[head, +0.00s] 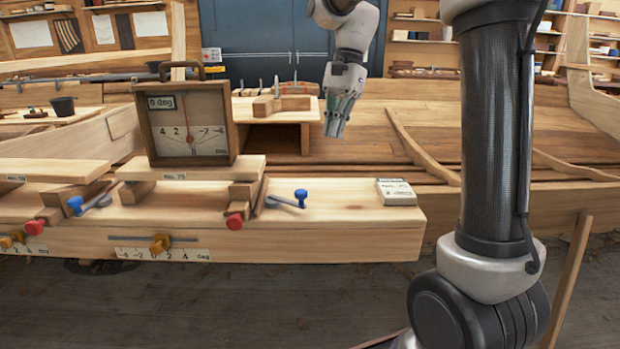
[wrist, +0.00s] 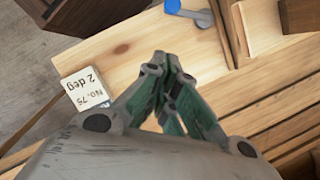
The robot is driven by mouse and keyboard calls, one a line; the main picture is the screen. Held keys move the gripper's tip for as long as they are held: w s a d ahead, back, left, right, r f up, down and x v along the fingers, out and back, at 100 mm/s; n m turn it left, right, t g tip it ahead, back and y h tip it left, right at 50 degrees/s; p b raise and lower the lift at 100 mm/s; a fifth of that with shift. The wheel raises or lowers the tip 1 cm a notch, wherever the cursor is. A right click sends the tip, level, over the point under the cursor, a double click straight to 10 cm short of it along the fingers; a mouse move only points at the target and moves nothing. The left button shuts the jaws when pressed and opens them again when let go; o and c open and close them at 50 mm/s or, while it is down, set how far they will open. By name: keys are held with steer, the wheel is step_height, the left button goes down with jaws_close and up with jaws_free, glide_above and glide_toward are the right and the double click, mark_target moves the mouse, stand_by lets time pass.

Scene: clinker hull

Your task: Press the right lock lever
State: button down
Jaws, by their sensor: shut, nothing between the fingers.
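The right lock lever (head: 301,195) is a short grey bar with a blue knob, on the wooden bench beam to the right of the dial box. It shows at the top of the wrist view (wrist: 202,18), beyond my fingertips. Another blue-knobbed lever (head: 76,203) sits further left. My gripper (head: 334,128) is shut and empty, pointing down, above and behind the beam, up and right of the right lever. Its green-sided fingers meet in the wrist view (wrist: 163,62). It is apart from the lever.
The dial box (head: 190,122), reading 0 deg, stands on a raised plank. A red knob (head: 235,221) and an orange slider (head: 159,243) are on the beam's front. A "2 deg" block (head: 396,192) lies right of the lever. Bare beam top lies between lever and block.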

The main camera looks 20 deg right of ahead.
steer(key=shift+f, duration=0.1)
steer(key=x, duration=1)
steer(key=shift+s+a+f, duration=0.1)
steer(key=shift+s+a, duration=0.25)
steer(key=shift+a, duration=0.2)
steer(key=shift+s+a, duration=0.35)
steer(key=shift+a, duration=0.2)
steer(key=shift+s+a+f, duration=0.15)
steer(key=shift+s+a, duration=0.2)
steer(key=shift+a, duration=0.2)
steer(key=shift+s, duration=0.1)
steer(key=shift+s+a+m, duration=0.15)
steer(key=shift+s+m, duration=0.05)
steer(key=shift+m, duration=0.2)
